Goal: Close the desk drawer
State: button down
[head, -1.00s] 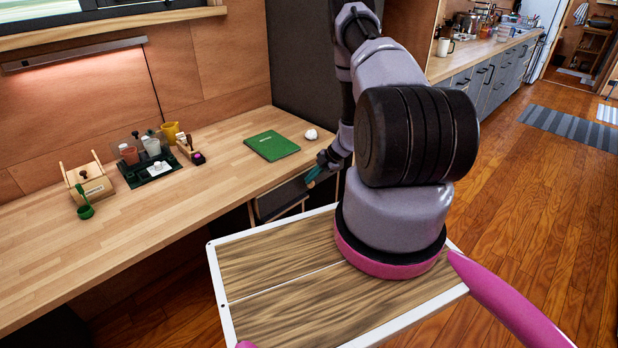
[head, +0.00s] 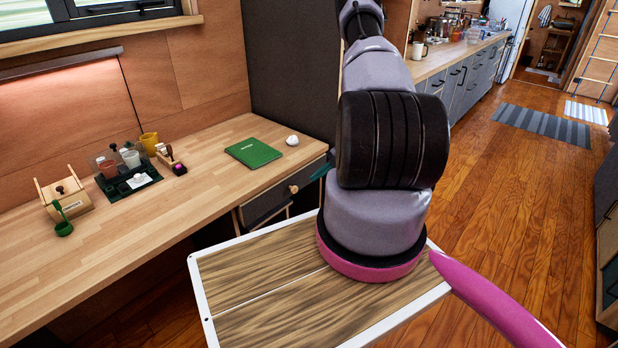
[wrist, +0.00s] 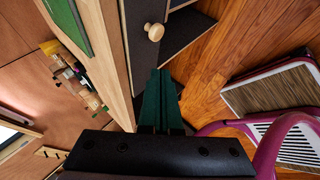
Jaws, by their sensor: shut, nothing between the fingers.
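The desk drawer (head: 266,204) has a dark front and a round pale wooden knob (head: 293,189). It sits under the right end of the wooden desk top (head: 200,176). From this angle its front looks close to the desk edge; I cannot tell whether a small gap is left. In the wrist view the knob (wrist: 154,32) stands out from the dark drawer front (wrist: 140,12). My gripper's teal fingers (wrist: 160,88) are together and empty, beside the drawer front and apart from the knob. In the head view my arm mostly hides the gripper (head: 324,172).
A green book (head: 254,152) and a small white object (head: 292,140) lie on the desk above the drawer. A dark tray of cups (head: 128,183) and a wooden box (head: 70,197) stand further left. Open wooden floor (head: 510,200) lies to the right.

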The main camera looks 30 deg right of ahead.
notch_tip(320, 180, down, 4)
jog(key=s+n+t+y, duration=0.1)
jog(key=n+t+y, duration=0.1)
jog(key=n+t, duration=0.35)
jog(key=n+t+h, duration=0.3)
jog(key=n+t, duration=0.4)
jog(key=n, duration=0.3)
send_near(302, 173)
jog(key=x, duration=0.6)
jog(key=shift+w+f, duration=0.15)
jog(key=shift+w, duration=0.25)
jog(key=shift+a, duration=0.1)
jog(key=shift+n, duration=0.25)
jog(key=x, duration=0.4)
jog(key=shift+w, duration=0.35)
